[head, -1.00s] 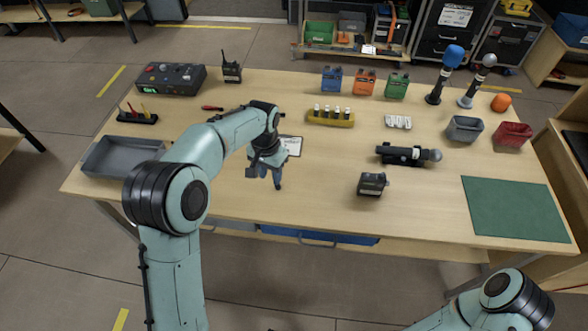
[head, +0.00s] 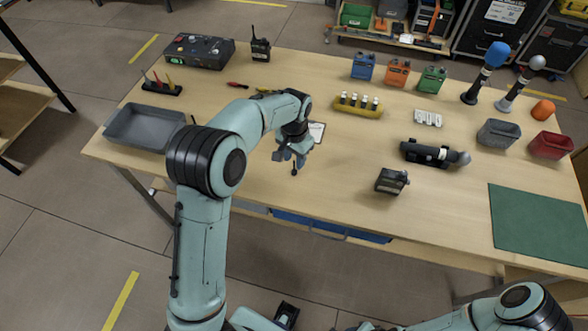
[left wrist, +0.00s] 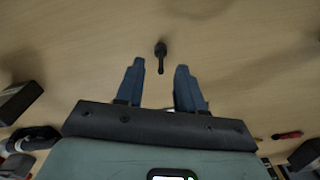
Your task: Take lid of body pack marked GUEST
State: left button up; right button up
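I cannot read GUEST on any item. A black box with a pale label (head: 392,180), possibly a body pack, stands on the table right of my left gripper; its lid cannot be made out. It seems to show at the left edge of the left wrist view (left wrist: 18,102). Blue (head: 363,67), orange (head: 397,73) and green (head: 432,79) boxes stand at the back. My left gripper (head: 290,155) is over the front middle of the table. Its fingers (left wrist: 158,85) are apart and empty, with a small black stalked item (left wrist: 161,52) beyond the gap. My right gripper is not seen.
A black cylindrical device (head: 430,153) lies behind the black box. A yellow holder with white-topped items (head: 358,105) and a white sheet (head: 317,131) are behind the gripper. A grey tray (head: 145,127) is at left, a green mat (head: 540,222) at right. The front middle is mostly clear.

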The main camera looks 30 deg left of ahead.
aim_at(294, 161)
pick_arm(q)
notch_tip(294, 161, down, 4)
jog(key=shift+a+r, duration=0.1)
jog(key=shift+r, duration=0.1)
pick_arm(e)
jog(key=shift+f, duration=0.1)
pick_arm(q)
jog(key=shift+c, duration=0.4)
grip_shut()
jog(key=shift+r, duration=0.15)
notch_tip(294, 161, up, 20)
jog(key=p, duration=0.2)
jog(key=shift+p, duration=0.3)
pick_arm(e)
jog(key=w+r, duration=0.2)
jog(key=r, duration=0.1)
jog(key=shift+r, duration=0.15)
